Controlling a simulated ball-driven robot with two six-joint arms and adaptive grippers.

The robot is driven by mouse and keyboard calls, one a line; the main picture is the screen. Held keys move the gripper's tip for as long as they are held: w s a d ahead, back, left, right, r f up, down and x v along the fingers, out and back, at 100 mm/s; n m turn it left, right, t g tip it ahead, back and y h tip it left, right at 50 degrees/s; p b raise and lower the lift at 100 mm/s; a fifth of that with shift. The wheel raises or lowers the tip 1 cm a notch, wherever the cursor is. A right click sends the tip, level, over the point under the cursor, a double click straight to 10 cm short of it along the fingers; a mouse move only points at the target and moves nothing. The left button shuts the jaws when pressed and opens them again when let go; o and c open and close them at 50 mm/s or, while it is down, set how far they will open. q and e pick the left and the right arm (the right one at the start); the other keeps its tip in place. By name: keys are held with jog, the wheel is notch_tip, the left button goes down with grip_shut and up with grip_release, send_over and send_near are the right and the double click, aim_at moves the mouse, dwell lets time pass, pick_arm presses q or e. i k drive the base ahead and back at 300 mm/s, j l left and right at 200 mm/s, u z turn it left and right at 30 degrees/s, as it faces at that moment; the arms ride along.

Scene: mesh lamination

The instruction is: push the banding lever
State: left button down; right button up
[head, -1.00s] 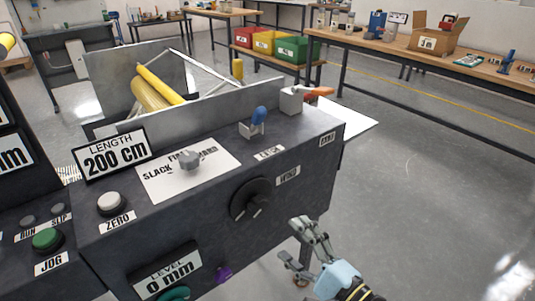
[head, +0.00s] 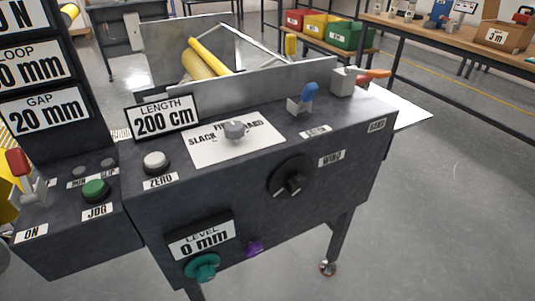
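The grey machine console (head: 230,205) fills the middle of the head view. An orange lever (head: 375,74) sticks out to the right from a grey block (head: 342,82) at the console's far right corner. A blue-handled lever (head: 309,90) stands upright on a grey base left of the block, behind another small blurred label (head: 316,131). I cannot tell from the labels which one is the banding lever. Neither of my grippers is in view.
A black WIND knob (head: 291,177), a teal knob (head: 203,267) and a purple knob (head: 254,247) stick out of the front. A grey knob (head: 235,130) stands on the SLACK card. A red lever (head: 18,163) is at far left. Floor right of the console is clear.

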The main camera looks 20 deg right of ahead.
aim_at(379, 74)
jog(key=z, duration=1.4)
jog(key=i+l+u, duration=0.3)
jog(key=l, duration=0.35)
jog(key=i+l+u, duration=0.15)
jog(key=i+l, duration=0.15)
jog(key=i+l+u, duration=0.15)
jog(key=l, duration=0.25)
jog(key=i+l+u, duration=0.2)
jog(key=l, duration=0.2)
jog(key=i+l+u, duration=0.15)
jog(key=l, duration=0.25)
jog(key=k+j, duration=0.05)
